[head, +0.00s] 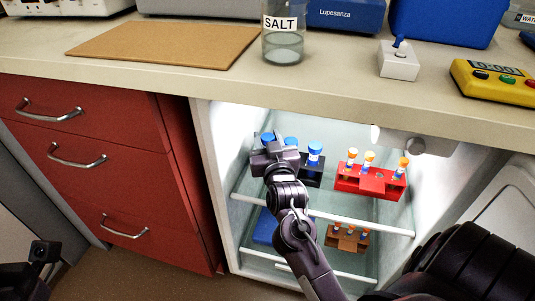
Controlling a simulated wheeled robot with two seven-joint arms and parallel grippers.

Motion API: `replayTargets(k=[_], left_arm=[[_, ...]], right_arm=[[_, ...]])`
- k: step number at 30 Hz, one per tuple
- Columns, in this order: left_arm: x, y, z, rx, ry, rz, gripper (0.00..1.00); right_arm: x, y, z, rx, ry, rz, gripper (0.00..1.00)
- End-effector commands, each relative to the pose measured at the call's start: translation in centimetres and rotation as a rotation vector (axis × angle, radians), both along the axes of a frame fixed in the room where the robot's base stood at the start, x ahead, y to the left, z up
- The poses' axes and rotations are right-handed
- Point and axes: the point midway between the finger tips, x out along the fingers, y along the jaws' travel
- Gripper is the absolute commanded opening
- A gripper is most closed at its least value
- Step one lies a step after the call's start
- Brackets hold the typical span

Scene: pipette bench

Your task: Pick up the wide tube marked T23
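Several wide tubes with blue caps stand in a black rack (313,178) on the upper glass shelf of the open fridge. One blue-capped tube (314,158) shows clearly at the right end of the rack. Other blue caps (291,141) show behind my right gripper (271,148). I cannot read T23 on any tube. My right gripper is over the left part of the rack, and its fingers hide the tubes there. Whether it is open or shut on a tube does not show. A dark part of my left arm (42,253) is at the lower left edge.
A red rack (370,181) with orange-capped tubes stands right of the black rack. A brown rack (346,239) and a blue object (265,226) are on the lower shelf. The countertop edge (300,100) hangs above the opening. Red drawers (90,160) stand left.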

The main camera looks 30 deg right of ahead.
Motion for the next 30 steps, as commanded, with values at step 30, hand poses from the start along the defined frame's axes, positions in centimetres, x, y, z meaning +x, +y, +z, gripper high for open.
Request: replayTargets(k=[30], left_arm=[[-0.1,0.1,1.4,-0.004,0.001,-0.001,0.36]], right_arm=[[0.1,0.0,3.2,0.0,-0.003,0.001,0.08]])
